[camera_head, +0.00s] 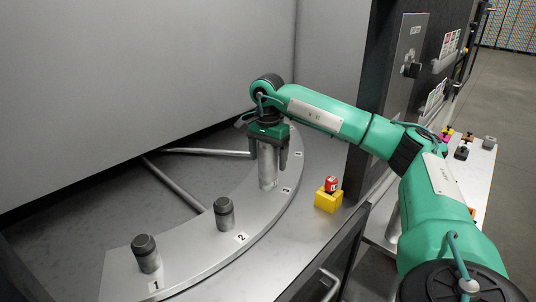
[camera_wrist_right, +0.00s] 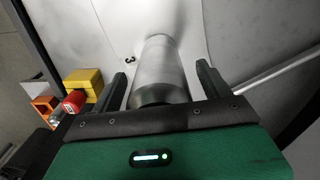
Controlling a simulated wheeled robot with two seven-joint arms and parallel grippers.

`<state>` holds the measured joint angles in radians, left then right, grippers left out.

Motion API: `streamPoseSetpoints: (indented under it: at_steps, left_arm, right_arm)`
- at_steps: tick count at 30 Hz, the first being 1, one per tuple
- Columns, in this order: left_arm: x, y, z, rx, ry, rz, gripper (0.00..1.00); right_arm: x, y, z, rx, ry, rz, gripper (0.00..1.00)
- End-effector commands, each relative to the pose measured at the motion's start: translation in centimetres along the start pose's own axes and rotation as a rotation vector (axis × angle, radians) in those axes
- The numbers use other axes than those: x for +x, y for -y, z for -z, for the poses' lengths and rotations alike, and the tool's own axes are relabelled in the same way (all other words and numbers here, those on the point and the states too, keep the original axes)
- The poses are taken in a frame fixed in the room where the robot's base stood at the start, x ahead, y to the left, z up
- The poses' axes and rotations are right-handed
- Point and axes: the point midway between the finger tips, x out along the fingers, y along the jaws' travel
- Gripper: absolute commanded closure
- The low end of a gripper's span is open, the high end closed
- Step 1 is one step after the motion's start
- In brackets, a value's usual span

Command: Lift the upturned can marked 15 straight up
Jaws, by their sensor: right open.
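A tall silver can (camera_head: 267,172) stands upright at station 3 of the curved grey plate. It also shows in the wrist view (camera_wrist_right: 162,65), large, between the fingers. I see no number 15 on it in either view. My right gripper (camera_head: 269,152) is above it, pointing down, with its fingers on either side of the can's upper part. The right gripper (camera_wrist_right: 161,72) is open in the wrist view, and a gap shows beside the can. The can's top is hidden by the gripper. My left gripper is not in view.
Dark-topped posts stand at station 1 (camera_head: 146,254) and station 2 (camera_head: 224,214) of the curved plate (camera_head: 190,262). A yellow block (camera_head: 328,201) with a red piece (camera_head: 332,184) stands right of the plate. A dark cabinet panel (camera_head: 403,70) rises behind my right arm.

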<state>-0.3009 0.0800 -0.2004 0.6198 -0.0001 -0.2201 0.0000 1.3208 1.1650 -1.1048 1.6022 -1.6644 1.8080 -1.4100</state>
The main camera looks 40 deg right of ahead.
Motion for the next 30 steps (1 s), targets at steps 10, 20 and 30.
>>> streamPoseSetpoints:
  at_steps: [10, 20, 30]
  left_arm:
    - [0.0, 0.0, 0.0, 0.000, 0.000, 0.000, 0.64]
    - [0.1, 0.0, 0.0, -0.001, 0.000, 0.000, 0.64]
    - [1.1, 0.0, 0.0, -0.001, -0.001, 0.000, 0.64]
  right_arm:
    - [0.0, 0.0, 0.0, 0.000, 0.000, 0.000, 0.67]
    - [-0.2, 0.0, 0.0, 0.000, 0.000, 0.001, 0.68]
    - [-3.9, 0.1, -0.1, -0.001, 0.001, 0.004, 0.68]
